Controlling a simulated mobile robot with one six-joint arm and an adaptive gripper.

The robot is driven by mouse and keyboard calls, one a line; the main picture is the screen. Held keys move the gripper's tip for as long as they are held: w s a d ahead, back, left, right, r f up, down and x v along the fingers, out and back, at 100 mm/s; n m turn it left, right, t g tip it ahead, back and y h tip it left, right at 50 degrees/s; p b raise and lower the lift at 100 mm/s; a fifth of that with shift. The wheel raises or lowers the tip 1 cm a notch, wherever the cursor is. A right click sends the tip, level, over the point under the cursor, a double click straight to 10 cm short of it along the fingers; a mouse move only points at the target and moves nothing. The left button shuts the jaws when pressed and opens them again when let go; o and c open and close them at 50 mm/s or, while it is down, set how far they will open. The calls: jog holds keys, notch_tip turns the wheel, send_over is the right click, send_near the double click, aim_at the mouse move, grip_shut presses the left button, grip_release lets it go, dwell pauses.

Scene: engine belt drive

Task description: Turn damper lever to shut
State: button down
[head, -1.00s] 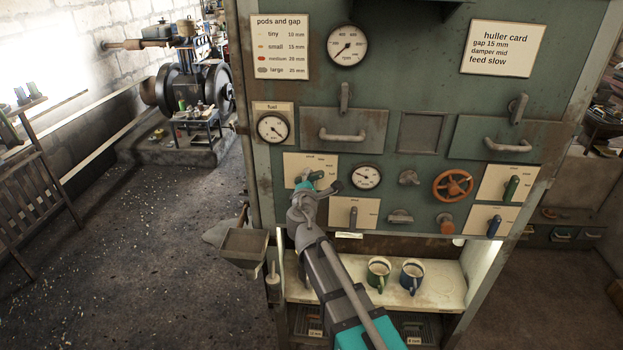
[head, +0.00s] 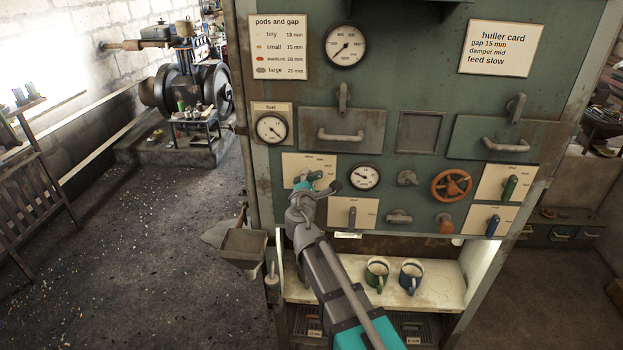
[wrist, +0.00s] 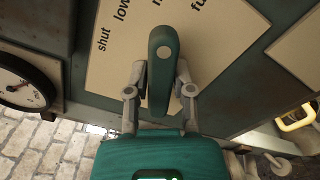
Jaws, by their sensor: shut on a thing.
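The damper lever (wrist: 163,72) is a dark green bar with a rounded end and a pale round spot. In the wrist view it stands nearly upright in front of a cream plate (wrist: 110,70) with the words "shut" and "low" and two cut-off words. Its upper end points toward the cut-off word starting with "m", right of "low" and away from "shut". My gripper (wrist: 160,95) is shut on the lever, one finger on each side. In the head view, my gripper (head: 308,187) is at the left plate (head: 293,162) of the panel and partly hides the lever.
A round gauge (head: 364,177) and an orange handwheel (head: 452,185) are right of my gripper. Another lever (head: 352,216) is just below right. Two mugs (head: 376,272) (head: 411,276) stand on the shelf below. A metal hopper (head: 243,243) juts out at lower left.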

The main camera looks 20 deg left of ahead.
jog(key=shift+w+a, duration=0.1)
jog(key=shift+a, duration=0.05)
dwell(0.3)
jog(key=c, duration=0.5)
grip_release()
jog(key=shift+w+f, duration=0.1)
jog(key=shift+s, duration=0.2)
jog(key=shift+v, duration=5.85)
